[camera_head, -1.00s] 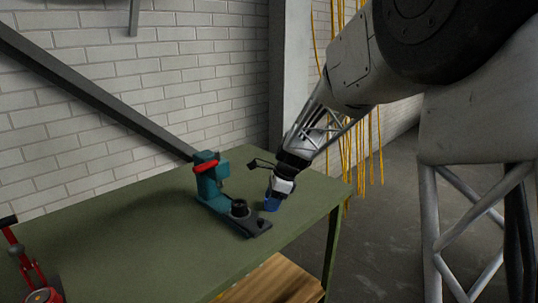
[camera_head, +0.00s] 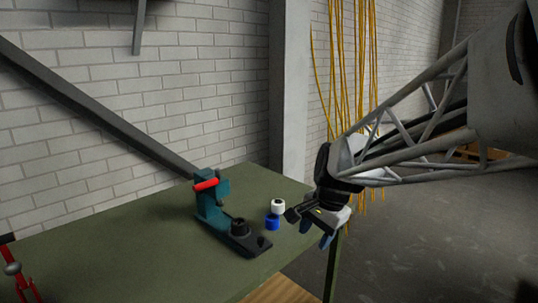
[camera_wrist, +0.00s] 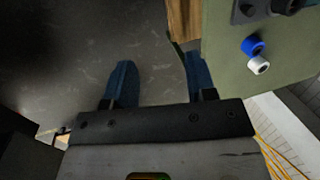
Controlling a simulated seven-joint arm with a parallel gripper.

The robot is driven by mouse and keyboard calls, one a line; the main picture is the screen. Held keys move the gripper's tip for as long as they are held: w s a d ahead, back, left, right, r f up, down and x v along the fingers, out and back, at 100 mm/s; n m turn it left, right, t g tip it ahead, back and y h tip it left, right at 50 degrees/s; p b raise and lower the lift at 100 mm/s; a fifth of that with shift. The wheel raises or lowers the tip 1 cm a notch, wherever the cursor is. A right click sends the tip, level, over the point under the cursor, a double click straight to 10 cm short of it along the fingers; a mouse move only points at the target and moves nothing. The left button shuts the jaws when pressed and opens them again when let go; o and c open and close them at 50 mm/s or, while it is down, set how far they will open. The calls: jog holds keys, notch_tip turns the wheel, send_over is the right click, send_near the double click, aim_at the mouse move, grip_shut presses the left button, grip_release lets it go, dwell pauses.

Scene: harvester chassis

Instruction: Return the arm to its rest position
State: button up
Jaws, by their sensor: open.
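My gripper (camera_head: 318,230) is at the right end of the green table, past its edge, with its fingers pointing down. In the wrist view my gripper (camera_wrist: 160,85) has its two blue fingers spread apart, with only dark floor between them. It is open and empty. My arm reaches in from the right of the head view.
The green table (camera_head: 130,240) holds a teal press-like device (camera_head: 210,205) with a red handle. A white cylinder (camera_head: 278,206) and a blue cylinder (camera_head: 272,222) stand beside it. A red tool (camera_head: 14,268) is at the left. Yellow cables (camera_head: 350,80) hang behind my arm.

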jog(key=s+d+n+h, duration=0.1)
jog(key=s+d+n, duration=0.2)
jog(key=s, duration=0.8)
jog(key=s+d+n+t+h, duration=0.1)
jog(key=s+d+n, duration=0.3)
jog(key=s, duration=0.7)
jog(key=shift+s+d+f+n, duration=0.15)
jog(key=shift+d+f+n, duration=0.15)
jog(key=shift+n, duration=0.6)
